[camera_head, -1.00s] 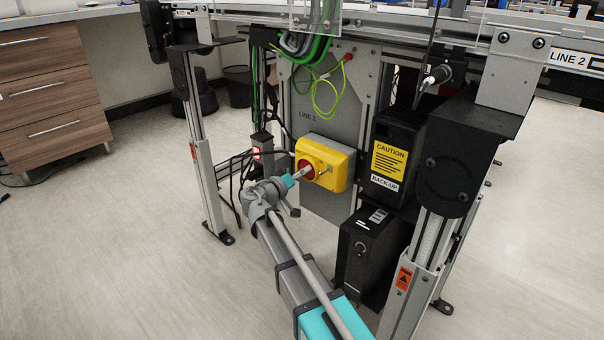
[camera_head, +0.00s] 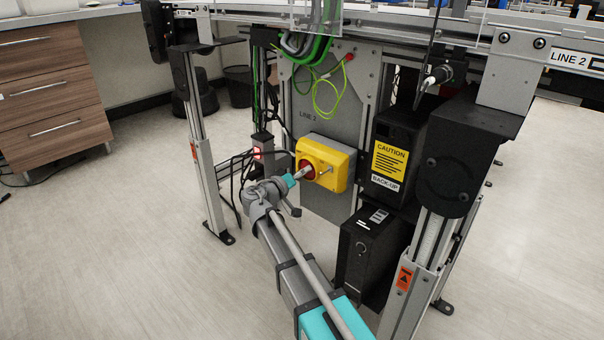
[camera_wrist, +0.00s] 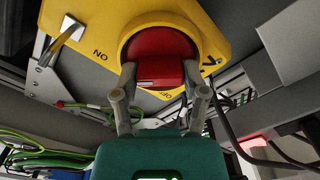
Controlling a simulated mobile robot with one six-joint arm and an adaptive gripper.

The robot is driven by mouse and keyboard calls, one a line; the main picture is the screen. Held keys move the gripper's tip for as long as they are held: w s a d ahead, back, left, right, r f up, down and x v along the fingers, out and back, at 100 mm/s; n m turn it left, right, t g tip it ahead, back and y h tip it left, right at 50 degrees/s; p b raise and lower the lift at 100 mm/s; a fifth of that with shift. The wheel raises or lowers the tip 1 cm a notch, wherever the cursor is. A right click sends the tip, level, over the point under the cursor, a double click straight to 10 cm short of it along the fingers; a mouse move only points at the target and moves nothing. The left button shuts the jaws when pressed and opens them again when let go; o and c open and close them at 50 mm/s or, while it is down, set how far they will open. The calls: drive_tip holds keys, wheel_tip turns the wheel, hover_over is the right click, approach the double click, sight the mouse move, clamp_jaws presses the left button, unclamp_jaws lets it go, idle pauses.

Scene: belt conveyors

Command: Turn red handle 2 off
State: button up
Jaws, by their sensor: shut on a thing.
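The red handle (camera_wrist: 160,58) is a round red knob with a raised grip bar, mounted on a yellow switch box (camera_wrist: 205,22). In the wrist view the bar lies roughly level across the picture. My gripper (camera_wrist: 159,75) is shut on the red handle, one finger at each end of the bar. An "ON" label shows upside down left of the knob, and an "OFF" label below it is partly hidden. In the head view the yellow box (camera_head: 337,166) hangs on a grey panel marked "LINE 2", and my gripper (camera_head: 301,175) reaches it from the left front, covering part of the handle.
A black back-up unit (camera_head: 393,150) with a yellow caution label stands right of the switch box, with another black box (camera_head: 370,245) below it. Cables (camera_head: 240,165) and a small lit red switch (camera_head: 257,153) are to the left. Conveyor legs (camera_head: 205,170) stand on both sides.

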drive_tip(key=n, duration=0.8)
drive_tip(key=shift+n, duration=0.4)
drive_tip(key=n, duration=0.4)
drive_tip(key=shift+n, duration=2.5)
drive_tip(key=shift+w, duration=0.1)
drive_tip(key=o, duration=1.2)
drive_tip(key=shift+c, duration=0.2)
